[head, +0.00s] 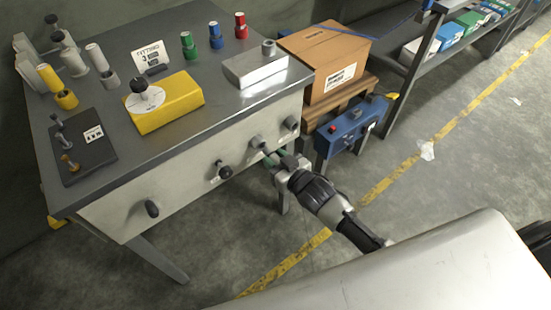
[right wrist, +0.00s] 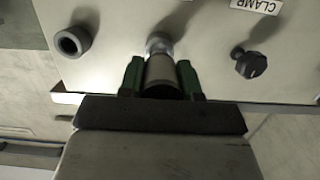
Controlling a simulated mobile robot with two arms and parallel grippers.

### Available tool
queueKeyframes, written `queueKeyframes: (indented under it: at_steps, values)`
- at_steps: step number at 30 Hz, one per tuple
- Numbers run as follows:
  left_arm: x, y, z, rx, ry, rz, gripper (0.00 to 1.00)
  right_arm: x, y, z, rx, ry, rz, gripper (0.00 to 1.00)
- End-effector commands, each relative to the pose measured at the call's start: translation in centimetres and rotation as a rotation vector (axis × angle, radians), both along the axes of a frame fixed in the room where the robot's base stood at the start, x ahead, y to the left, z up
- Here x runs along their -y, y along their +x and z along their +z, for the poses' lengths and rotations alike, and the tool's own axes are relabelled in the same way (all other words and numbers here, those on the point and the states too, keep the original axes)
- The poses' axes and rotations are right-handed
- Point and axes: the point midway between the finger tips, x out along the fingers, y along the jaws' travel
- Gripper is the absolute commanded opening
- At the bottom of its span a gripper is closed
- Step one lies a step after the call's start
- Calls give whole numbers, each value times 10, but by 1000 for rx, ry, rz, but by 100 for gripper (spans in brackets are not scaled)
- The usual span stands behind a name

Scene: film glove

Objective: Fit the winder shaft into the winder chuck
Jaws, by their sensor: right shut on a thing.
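My right gripper (head: 273,157) is at the front panel of the grey bench, below its top edge. In the right wrist view its green fingers (right wrist: 161,76) are shut on a grey cylinder, which I take as the winder shaft (right wrist: 162,72). The cylinder points at the panel and lines up with a pale round fitting (right wrist: 159,44), perhaps the winder chuck, also visible in the head view (head: 258,142). I cannot tell whether the shaft is inside it or only in front of it. My left gripper is not in view.
A hollow ring socket (right wrist: 72,42) and a black knob (right wrist: 251,65) flank the fitting on the panel. On the bench top (head: 120,55) stand a yellow box (head: 175,108) and several coloured cylinders. A blue unit (head: 345,132) and a cardboard box (head: 325,60) stand right of the bench.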

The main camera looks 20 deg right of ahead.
Motion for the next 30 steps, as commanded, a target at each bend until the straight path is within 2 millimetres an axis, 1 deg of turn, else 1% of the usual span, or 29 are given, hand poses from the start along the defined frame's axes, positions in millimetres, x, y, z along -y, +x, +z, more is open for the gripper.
queueKeyframes:
  at_steps: [5,18,30]
  values:
    - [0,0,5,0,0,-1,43,0,0,2,0,0,0,8]
    - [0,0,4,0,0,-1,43,0,0,1,1,0,0,8]
    - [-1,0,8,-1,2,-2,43,0,0,1,1,0,0,8]
